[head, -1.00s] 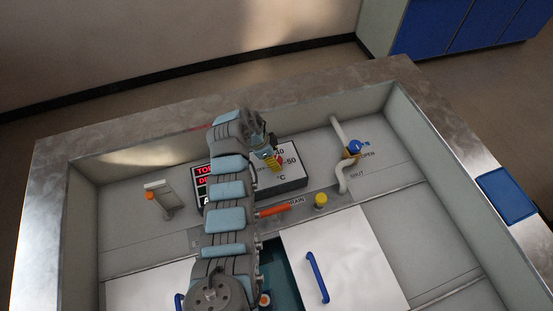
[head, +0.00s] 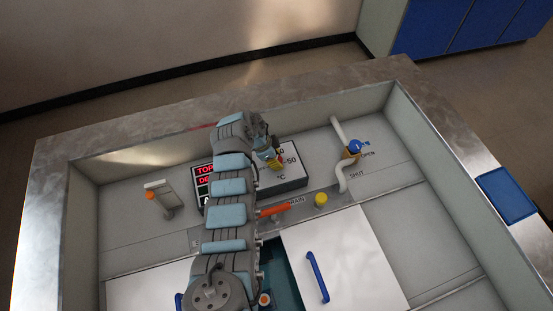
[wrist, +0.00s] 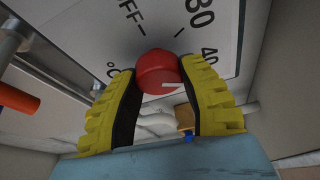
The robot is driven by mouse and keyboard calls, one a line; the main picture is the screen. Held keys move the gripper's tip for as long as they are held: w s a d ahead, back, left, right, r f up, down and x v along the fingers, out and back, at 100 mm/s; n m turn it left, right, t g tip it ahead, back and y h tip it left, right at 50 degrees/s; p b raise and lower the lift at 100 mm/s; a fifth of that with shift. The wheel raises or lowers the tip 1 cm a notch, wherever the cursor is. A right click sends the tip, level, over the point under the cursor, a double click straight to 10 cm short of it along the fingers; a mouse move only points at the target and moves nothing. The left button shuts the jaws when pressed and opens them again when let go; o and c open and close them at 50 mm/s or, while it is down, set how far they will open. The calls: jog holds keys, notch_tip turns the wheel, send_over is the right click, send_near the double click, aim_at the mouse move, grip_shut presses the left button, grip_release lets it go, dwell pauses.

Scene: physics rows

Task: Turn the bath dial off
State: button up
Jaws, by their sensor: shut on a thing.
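The bath dial (wrist: 156,68) is a red round knob on a white panel (head: 296,173) with a printed scale. In the wrist view it sits between the two yellow ribbed fingers of my gripper (wrist: 158,72), which are shut on its sides. A short white line on the knob points to the right.
A red-lit display (head: 203,170) is left of the panel. An orange handle (head: 273,210) and a yellow knob (head: 320,199) are in front. A white pipe with a blue valve handle (head: 357,146) stands at the right. A lever with an orange part (head: 151,195) is at the left.

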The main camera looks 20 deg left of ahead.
jog(key=shift+f+n, duration=0.1)
jog(key=shift+n, duration=0.3)
jog(key=n+t+y+p, duration=0.1)
jog(key=n, duration=0.2)
jog(key=shift+d, duration=0.15)
jog(key=n+y+p, duration=0.1)
jog(key=n, duration=0.3)
jog(key=shift+t, duration=0.4)
jog(key=n+y+p, duration=0.1)
jog(key=n, duration=0.2)
jog(key=shift+n+y, duration=0.3)
jog(key=shift+n, duration=0.1)
jog(key=n+y, duration=0.1)
jog(key=n, duration=0.2)
jog(key=shift+f+n, duration=0.1)
jog(key=shift+n, duration=0.2)
jog(key=n+y+b, duration=0.1)
jog(key=n, duration=0.1)
jog(key=shift+n+b, duration=0.3)
jog(key=n+g+y+b, duration=0.1)
jog(key=n+b, duration=0.2)
jog(key=shift+f, duration=0.15)
jog(key=n+g+b, duration=0.1)
jog(key=n+b, duration=0.1)
jog(key=shift+n+y+b, duration=0.35)
jog(key=shift+n+y, duration=0.05)
jog(key=shift+r+n, duration=0.25)
jog(key=shift+n, duration=0.05)
